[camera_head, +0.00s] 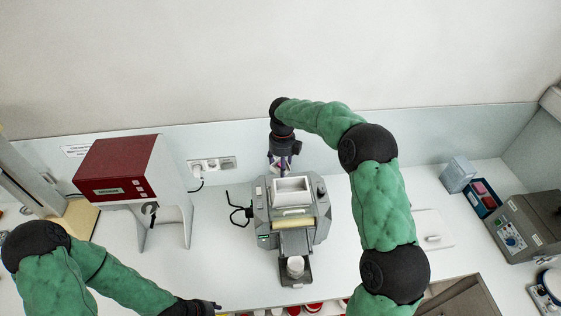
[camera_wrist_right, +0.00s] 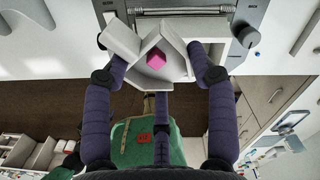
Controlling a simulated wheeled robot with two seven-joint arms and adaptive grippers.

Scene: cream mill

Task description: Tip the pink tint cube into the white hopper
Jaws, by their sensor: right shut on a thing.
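The white hopper (camera_head: 276,191) sits on top of the grey mill (camera_head: 262,215) in the middle of the counter. My right gripper (camera_head: 279,166) is just behind the hopper, at its upper left in the head view. In the right wrist view it is shut on a white dish (camera_wrist_right: 122,38), with a finger on either side. The pink tint cube (camera_wrist_right: 155,58) lies inside this dish. Part of the mill and hopper (camera_wrist_right: 185,10) shows beyond the dish at the top. My left gripper (camera_head: 205,306) is at the bottom edge, partly cut off; its jaws are unclear.
A red-topped machine (camera_head: 118,168) stands left of the mill. A black cable runs between the mill and the wall socket (camera_head: 212,163). A blue tray (camera_head: 473,198), a pale box (camera_head: 458,174) and a grey device (camera_head: 525,225) stand at the right.

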